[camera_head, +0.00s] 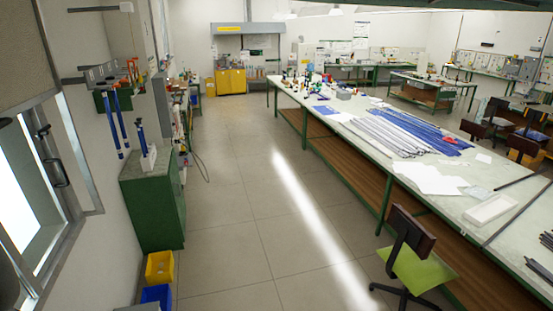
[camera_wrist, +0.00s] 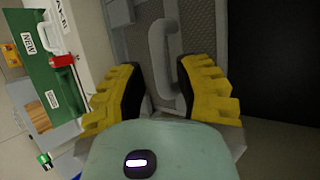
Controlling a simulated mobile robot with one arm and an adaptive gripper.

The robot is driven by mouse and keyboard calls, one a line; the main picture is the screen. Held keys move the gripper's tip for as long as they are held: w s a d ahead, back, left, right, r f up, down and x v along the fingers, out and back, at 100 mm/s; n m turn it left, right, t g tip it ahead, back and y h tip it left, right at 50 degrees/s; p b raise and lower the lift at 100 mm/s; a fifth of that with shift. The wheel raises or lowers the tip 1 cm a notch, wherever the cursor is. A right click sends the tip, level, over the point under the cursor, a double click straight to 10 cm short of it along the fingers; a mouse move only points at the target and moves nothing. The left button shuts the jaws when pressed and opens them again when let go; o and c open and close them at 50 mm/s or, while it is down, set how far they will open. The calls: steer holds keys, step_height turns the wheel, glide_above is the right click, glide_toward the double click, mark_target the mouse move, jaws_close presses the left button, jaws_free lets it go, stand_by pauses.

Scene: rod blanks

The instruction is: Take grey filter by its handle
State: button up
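In the wrist view a grey handle (camera_wrist: 157,50), a raised loop-shaped bar, stands upright in the picture on a grey, finely textured face (camera_wrist: 202,40), which appears to be the filter. My gripper (camera_wrist: 160,72) has two yellow fingers with black inner pads. They are spread apart, one on each side of the handle's lower part. Gaps show between the pads and the bar, and nothing is held. How deep the fingertips reach around the handle cannot be told. My gripper is not visible in the head view, and I cannot make out the filter there for certain.
In the wrist view a green and white cabinet-like thing with labels (camera_wrist: 50,75) lies to the left and a dark area to the right. The head view shows a green cabinet (camera_head: 152,200), yellow bin (camera_head: 160,267), long workbench (camera_head: 420,178), chair (camera_head: 415,262) and clear floor (camera_head: 240,215).

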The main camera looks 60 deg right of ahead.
steer(key=shift+x, duration=0.85)
steer(key=shift+o, duration=0.5)
jaws_close()
steer(key=shift+w, duration=0.1)
